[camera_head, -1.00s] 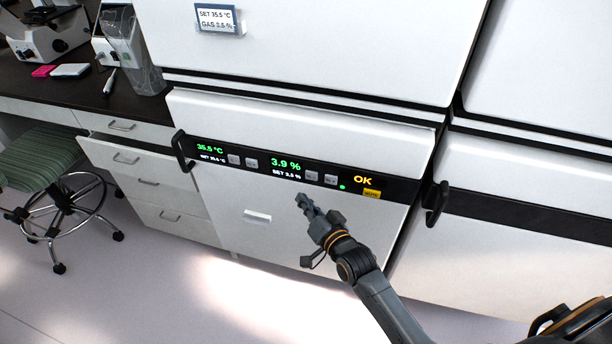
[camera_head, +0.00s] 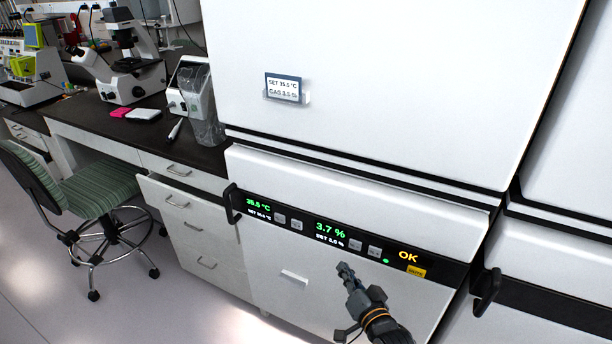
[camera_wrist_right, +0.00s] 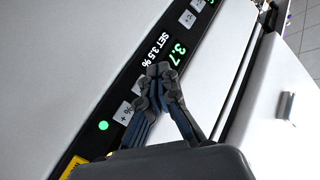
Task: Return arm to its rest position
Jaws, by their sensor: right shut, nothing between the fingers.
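My right gripper (camera_head: 350,276) is in front of the lower incubator door, just below the black control strip (camera_head: 300,229). It is shut and empty. In the right wrist view the closed fingers (camera_wrist_right: 158,75) overlap the strip near the green readout; whether they touch it cannot be told. The strip reads 35.5 °C, 3.7 % and OK, with a green light beside small grey buttons. The set value beside the gas reading looks like 3.5 % in the wrist view. My left gripper is not in view.
A label (camera_head: 284,88) on the upper door reads SET 35.5 °C, GAS 3.5 %. Black handles (camera_head: 485,291) stick out at the strip's ends. A dark bench (camera_head: 90,118) with a microscope (camera_head: 128,62) and a green chair (camera_head: 97,190) stand left. Open floor lies at lower left.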

